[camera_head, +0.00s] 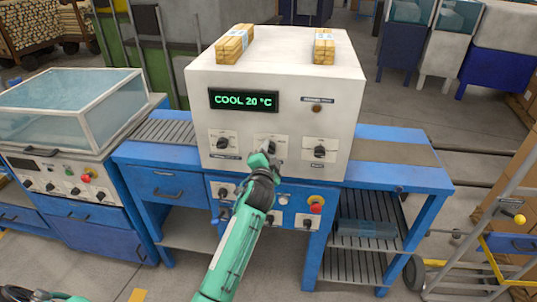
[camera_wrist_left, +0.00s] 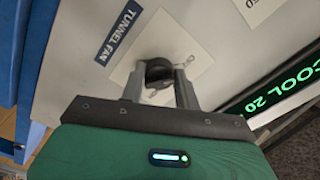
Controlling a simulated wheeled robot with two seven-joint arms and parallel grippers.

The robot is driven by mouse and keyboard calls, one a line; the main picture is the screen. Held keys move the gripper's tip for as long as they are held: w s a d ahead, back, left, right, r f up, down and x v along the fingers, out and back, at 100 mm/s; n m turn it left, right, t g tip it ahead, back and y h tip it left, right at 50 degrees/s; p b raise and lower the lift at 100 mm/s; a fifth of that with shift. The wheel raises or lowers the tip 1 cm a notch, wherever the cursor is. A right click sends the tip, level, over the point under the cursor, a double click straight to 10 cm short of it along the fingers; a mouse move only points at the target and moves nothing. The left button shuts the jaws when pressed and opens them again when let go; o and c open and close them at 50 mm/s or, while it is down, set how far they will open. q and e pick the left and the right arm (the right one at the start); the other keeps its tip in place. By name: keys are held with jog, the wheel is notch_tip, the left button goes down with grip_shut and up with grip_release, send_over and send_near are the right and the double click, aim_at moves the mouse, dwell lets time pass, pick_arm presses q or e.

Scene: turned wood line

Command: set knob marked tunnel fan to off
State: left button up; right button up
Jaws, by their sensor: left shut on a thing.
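The tunnel fan knob (camera_wrist_left: 158,72) is small and dark, on a pale plate beside the blue TUNNEL FAN label (camera_wrist_left: 120,32). In the head view it appears to be the middle knob (camera_head: 272,148) on the white machine's (camera_head: 340,90) front, partly hidden by my gripper. My left gripper (camera_head: 263,160) is at this knob. In the left wrist view its fingers (camera_wrist_left: 158,88) are on either side of the knob, shut on it. The knob's setting cannot be read. My right gripper is not in view.
The left knob (camera_head: 224,143) and right knob (camera_head: 319,152) stand close on either side. A display (camera_head: 244,100) above reads COOL 20 °C. A lower panel holds more controls and a red button (camera_head: 317,204). Yellowish bundles (camera_head: 235,43) lie on top of the machine.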

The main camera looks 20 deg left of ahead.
pick_arm(q)
jog(key=shift+f+n, duration=0.1)
jog(key=shift+n, duration=0.5)
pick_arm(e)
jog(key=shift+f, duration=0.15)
pick_arm(q)
jog(key=o, duration=1)
jog(key=shift+b+v, duration=1.2)
jog(key=shift+v, duration=5.75)
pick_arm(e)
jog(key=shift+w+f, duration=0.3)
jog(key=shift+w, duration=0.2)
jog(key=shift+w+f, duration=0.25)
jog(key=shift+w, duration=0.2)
pick_arm(q)
jog(key=shift+a, duration=0.1)
